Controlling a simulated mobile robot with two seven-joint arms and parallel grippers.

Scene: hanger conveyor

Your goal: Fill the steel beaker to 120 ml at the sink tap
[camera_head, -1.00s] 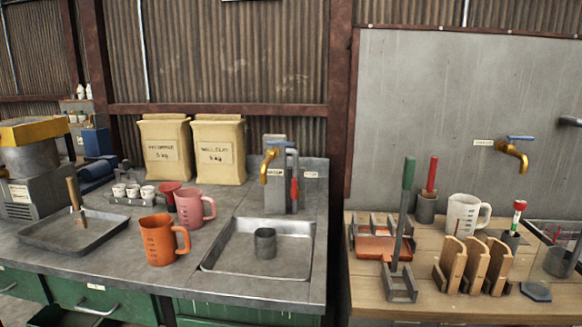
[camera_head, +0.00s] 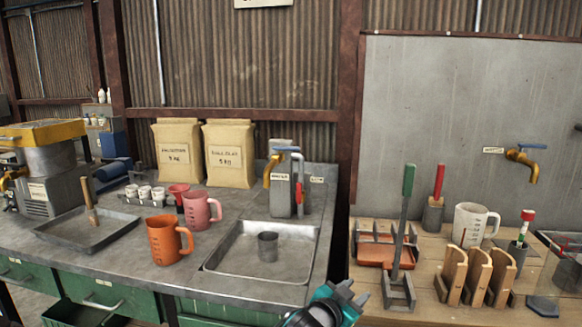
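The steel beaker (camera_head: 267,248), a small grey cup, stands upright in the sink basin (camera_head: 225,262), near its middle. The sink tap (camera_head: 271,172) has a brass spout, a blue lever and a grey block behind the basin; the spout is above and behind the beaker. No water stream shows. The water level inside the beaker cannot be seen.
An orange jug (camera_head: 164,242) and a pink jug (camera_head: 197,210) stand left of the basin. A tray (camera_head: 65,235) lies further left.

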